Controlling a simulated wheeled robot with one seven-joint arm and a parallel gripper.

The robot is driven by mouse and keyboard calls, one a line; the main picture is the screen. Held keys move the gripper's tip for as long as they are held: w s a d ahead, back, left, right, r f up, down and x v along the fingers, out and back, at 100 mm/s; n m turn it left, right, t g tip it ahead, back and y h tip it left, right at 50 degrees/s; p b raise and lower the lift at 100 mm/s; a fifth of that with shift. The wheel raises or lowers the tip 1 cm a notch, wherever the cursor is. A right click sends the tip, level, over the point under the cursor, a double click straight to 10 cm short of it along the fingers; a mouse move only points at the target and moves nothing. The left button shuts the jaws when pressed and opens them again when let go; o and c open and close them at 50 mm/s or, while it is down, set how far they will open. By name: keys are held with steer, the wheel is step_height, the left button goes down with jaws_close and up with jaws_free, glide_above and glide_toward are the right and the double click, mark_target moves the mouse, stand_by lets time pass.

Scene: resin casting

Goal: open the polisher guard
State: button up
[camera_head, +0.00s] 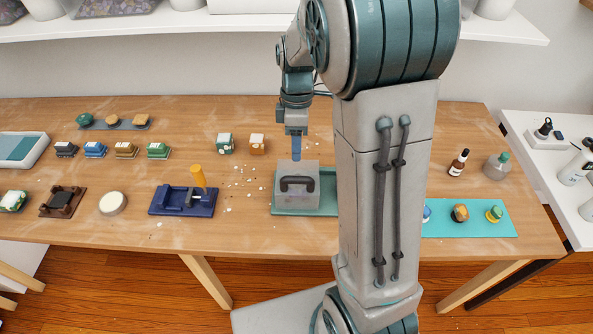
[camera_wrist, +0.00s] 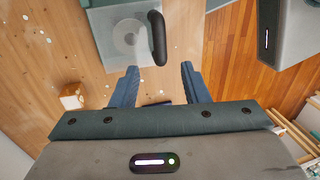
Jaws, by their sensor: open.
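The polisher guard (camera_head: 311,170) is a grey box-shaped cover with a dark arched handle (camera_head: 297,184) on its front. It sits down on the green polisher base (camera_head: 305,211). In the wrist view the guard (camera_wrist: 105,40) looks translucent, with a pale round disc showing through it, and the handle (camera_wrist: 157,38) stands at its right side. My gripper (camera_head: 297,150) points down over the guard's top in the head view. In the wrist view its two blue fingers (camera_wrist: 158,72) are apart and empty, with the handle ahead of the gap. My arm hides the right of the base.
A blue clamp-like fixture (camera_head: 184,200) with an upright orange handle stands left of the polisher. Pale crumbs (camera_head: 243,185) lie between them. Two small blocks (camera_head: 241,144) stand behind. A turquoise mat (camera_head: 475,224) with small pieces lies to the right, partly behind my arm.

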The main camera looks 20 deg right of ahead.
mark_target(297, 177)
steer(key=f, duration=0.3)
steer(key=s+f, duration=0.1)
steer(key=f, duration=0.5)
steer(key=shift+s+a+p, duration=0.25)
steer(key=shift+s+p, duration=0.1)
steer(key=shift+p, duration=0.05)
jaws_close()
